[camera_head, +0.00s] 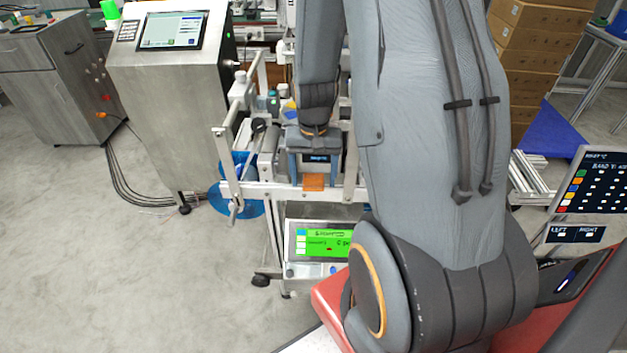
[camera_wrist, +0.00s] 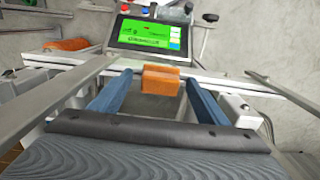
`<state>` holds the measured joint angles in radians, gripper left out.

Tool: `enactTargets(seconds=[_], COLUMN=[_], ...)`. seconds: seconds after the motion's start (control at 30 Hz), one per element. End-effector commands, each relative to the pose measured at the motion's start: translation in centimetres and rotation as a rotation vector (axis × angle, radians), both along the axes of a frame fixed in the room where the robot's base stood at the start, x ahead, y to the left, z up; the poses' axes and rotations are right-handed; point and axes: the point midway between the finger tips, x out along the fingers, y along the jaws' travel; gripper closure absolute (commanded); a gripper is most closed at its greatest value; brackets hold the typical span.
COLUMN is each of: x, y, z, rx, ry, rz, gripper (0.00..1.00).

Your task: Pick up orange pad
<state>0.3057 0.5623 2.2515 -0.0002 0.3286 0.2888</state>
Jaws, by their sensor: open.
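The orange pad (camera_head: 314,183) is a small block on the pale metal frame bar of the machine, below my gripper in the head view. In the wrist view the orange pad (camera_wrist: 160,79) appears between the far ends of my two blue fingers. My gripper (camera_wrist: 158,86) is open, with one finger on each side of the pad and a visible gap to each. In the head view my gripper (camera_head: 315,172) points down at the bar. I cannot tell whether the fingertips are level with the pad.
A green-screened display (camera_head: 322,241) stands just in front of the bar; it also shows in the wrist view (camera_wrist: 148,38). Metal rails (camera_wrist: 270,92) flank my fingers. Another orange item (camera_wrist: 66,45) lies at upper left. A blue reel (camera_head: 240,185) hangs left of the bar.

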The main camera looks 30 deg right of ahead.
Motion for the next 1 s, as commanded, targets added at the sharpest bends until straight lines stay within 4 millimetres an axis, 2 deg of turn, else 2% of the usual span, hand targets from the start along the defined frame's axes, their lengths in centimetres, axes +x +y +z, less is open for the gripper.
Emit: enactTargets(seconds=[0.27, 0.5, 0.57, 0.83, 1.0], x=[0.02, 0.02, 0.03, 0.04, 0.15], y=[0.00, 0.00, -0.01, -0.01, -0.05], z=[-0.16, -0.14, -0.13, -0.02, 0.75], rx=[-0.001, -0.001, -0.001, -0.001, -0.001], ry=[-0.001, -0.001, -0.001, -0.001, -0.004], rz=[0.000, 0.000, 0.000, 0.000, 0.000], gripper=[0.33, 0.73, 0.81, 0.81, 0.81])
